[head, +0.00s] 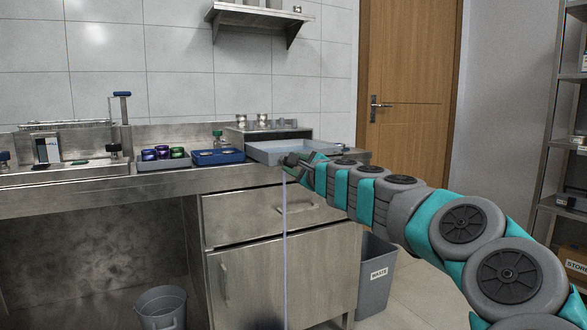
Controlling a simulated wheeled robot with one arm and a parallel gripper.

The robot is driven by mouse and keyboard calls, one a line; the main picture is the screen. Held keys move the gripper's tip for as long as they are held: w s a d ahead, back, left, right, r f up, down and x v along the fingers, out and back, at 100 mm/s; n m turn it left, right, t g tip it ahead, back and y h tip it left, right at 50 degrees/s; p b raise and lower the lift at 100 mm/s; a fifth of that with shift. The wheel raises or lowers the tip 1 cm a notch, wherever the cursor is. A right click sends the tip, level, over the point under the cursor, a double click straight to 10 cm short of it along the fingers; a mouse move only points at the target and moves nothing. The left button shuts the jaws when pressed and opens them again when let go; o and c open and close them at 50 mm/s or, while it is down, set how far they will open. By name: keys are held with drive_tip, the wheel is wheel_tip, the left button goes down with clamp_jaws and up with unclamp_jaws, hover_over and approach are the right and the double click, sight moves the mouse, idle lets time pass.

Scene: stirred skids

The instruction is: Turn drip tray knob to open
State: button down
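My gripper (292,163) is at the end of my teal and grey arm, which reaches in from the lower right. It is small and dark here, and I cannot tell whether its fingers are open or shut. It is in front of a shallow grey tray (262,154), which juts out from a steel unit on the counter; I cannot tell whether they touch. A small green-topped knob (217,134) stands behind the blue tray, left of the unit. Dark knobs also show at the left (114,150) and far left (5,158). I cannot tell which knob belongs to the drip tray.
A blue tray (232,158) and a holder with purple and green cups (163,155) sit on the steel counter (205,180). Metal cups (241,121) stand on the unit. Below are a drawer (230,222), a cabinet door, a bucket (160,306) and a waste bin (376,278).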

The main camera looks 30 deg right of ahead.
drive_tip(key=shift+f+n+b, duration=0.15)
drive_tip(key=shift+n+b, duration=1.65)
drive_tip(key=shift+n, duration=0.95)
drive_tip(key=shift+f+n+b, duration=0.15)
drive_tip(key=shift+n+b, duration=1.6)
drive_tip(key=shift+n, duration=1)
drive_tip(key=c, duration=0.5)
unclamp_jaws()
drive_tip(key=shift+r, duration=0.1)
drive_tip(key=shift+s, duration=0.1)
